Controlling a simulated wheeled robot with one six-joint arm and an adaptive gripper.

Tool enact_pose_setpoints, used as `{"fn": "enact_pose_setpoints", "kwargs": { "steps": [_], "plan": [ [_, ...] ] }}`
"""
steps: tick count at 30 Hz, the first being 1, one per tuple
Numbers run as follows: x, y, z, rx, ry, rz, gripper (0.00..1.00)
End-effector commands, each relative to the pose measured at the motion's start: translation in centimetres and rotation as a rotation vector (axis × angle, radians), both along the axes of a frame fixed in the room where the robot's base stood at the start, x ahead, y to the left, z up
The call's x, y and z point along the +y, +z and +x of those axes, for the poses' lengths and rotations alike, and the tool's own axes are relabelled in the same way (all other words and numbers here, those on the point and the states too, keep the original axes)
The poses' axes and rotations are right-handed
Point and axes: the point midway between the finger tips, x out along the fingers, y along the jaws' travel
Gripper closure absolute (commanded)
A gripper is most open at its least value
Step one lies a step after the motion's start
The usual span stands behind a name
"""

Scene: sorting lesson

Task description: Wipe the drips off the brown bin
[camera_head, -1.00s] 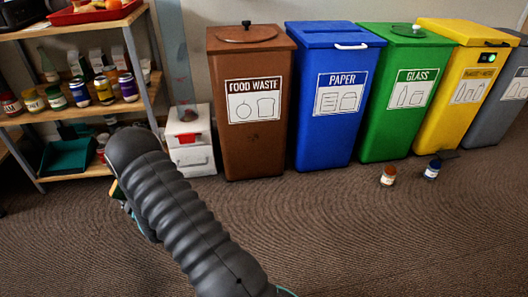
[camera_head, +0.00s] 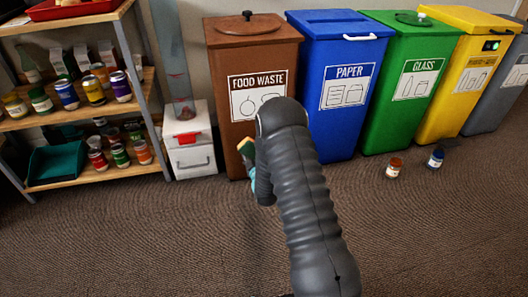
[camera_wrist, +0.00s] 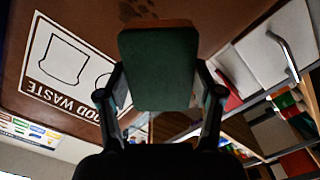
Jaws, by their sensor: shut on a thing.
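The brown bin (camera_head: 222,92), labelled FOOD WASTE, stands upright against the wall with its lid on. My gripper (camera_wrist: 160,92) is shut on a sponge with a dark green face (camera_wrist: 160,65), one finger on each side. Dark drip marks (camera_wrist: 136,10) show on the bin's brown face beyond the sponge in the wrist view. My arm hides part of the bin's lower right front.
A blue paper bin (camera_head: 345,40) stands just right of the brown one, with green, yellow and grey bins beyond. White boxes (camera_head: 192,157) and a shelf of jars (camera_head: 90,108) stand left. Two small jars (camera_head: 394,168) are on the carpet at right.

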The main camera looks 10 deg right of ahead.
Motion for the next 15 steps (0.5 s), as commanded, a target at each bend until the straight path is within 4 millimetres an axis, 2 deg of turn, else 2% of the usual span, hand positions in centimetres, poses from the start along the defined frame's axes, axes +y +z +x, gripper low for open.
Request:
{"fn": "enact_pose_setpoints", "kwargs": {
  "steps": [15],
  "plan": [
    [-0.4, -0.1, 4.6, -0.001, -0.006, 0.000, 0.62]
  ]
}}
